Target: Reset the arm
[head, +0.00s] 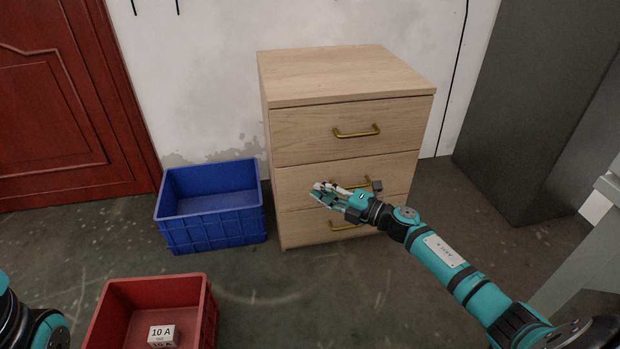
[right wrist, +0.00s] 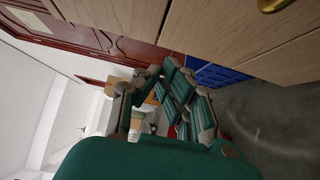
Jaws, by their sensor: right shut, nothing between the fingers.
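My right arm reaches in from the lower right in the head view. Its teal and grey gripper (head: 324,192) is in front of the middle and lower drawers of the wooden cabinet (head: 345,75), pointing left. The gripper is shut and empty. In the right wrist view its fingers (right wrist: 168,100) fill the middle, and the cabinet (right wrist: 225,35) shows at the top right. I cannot tell whether the gripper touches the cabinet front. Only a piece of my left arm shows at the lower left of the head view; its gripper is out of view.
A blue crate (head: 212,232) stands left of the cabinet. A red crate (head: 210,312) at the bottom holds a white box marked 10 A (head: 161,334). A red door (head: 60,100) is at the left, a dark grey cabinet (head: 535,100) at the right. Floor before the cabinet is clear.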

